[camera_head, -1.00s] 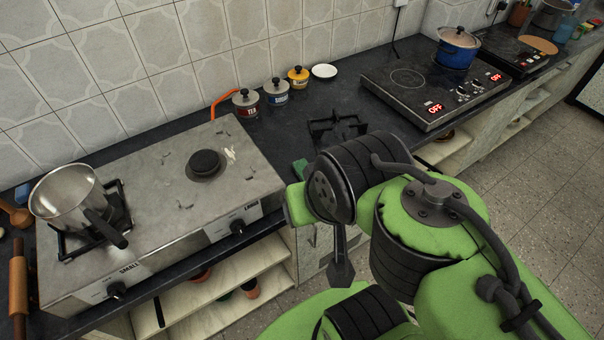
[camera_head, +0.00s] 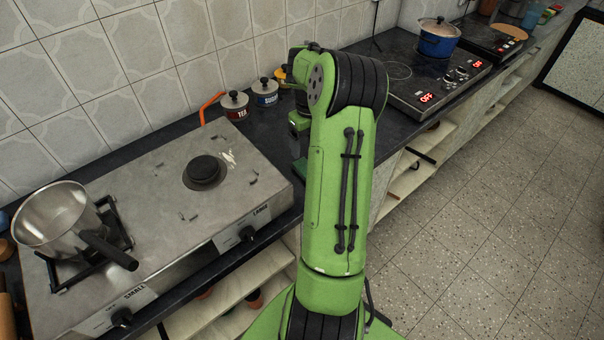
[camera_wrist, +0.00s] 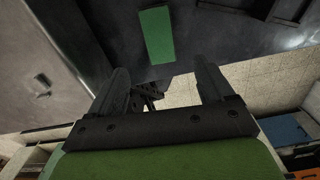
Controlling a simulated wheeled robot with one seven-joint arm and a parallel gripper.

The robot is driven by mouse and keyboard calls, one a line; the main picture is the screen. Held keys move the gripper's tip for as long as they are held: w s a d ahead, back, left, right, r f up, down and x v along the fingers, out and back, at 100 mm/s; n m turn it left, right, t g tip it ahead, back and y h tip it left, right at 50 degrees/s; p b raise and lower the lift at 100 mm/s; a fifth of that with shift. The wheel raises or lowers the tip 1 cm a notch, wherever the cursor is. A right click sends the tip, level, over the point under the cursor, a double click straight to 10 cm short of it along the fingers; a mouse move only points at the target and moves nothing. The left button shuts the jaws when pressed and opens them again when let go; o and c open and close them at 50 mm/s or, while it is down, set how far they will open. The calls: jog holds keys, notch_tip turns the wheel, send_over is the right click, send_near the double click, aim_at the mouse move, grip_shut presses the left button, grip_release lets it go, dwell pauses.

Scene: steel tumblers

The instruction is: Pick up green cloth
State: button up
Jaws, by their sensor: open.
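The green cloth (camera_wrist: 157,36) lies flat on the dark counter in the wrist view, a small rectangle just beyond my fingertips. In the head view only a sliver of the cloth (camera_head: 301,169) shows beside my arm, right of the steel stove. My gripper (camera_wrist: 163,78) is open in the wrist view, its two fingers apart with nothing between them. The cloth is ahead of the gap between the fingers and apart from them. In the head view the gripper's fingers are hidden or too unclear to make out.
The steel stove (camera_head: 150,215) with a saucepan (camera_head: 57,218) stands left of the cloth. Tea (camera_head: 235,105) and sugar (camera_head: 265,92) canisters stand at the wall. A cooktop (camera_head: 437,85) with a blue pot (camera_head: 438,42) is at the right. Open shelves lie below the counter.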

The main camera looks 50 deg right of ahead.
notch_tip(320, 180, down, 4)
jog(key=shift+w+f+b, duration=0.1)
jog(key=shift+b, duration=0.25)
notch_tip(320, 180, down, 6)
jog(key=shift+f+b, duration=0.1)
jog(key=shift+b, duration=0.6)
jog(key=shift+s, duration=0.2)
jog(key=shift+c, duration=0.5)
jog(key=c, duration=1)
jog(key=shift+r, duration=0.25)
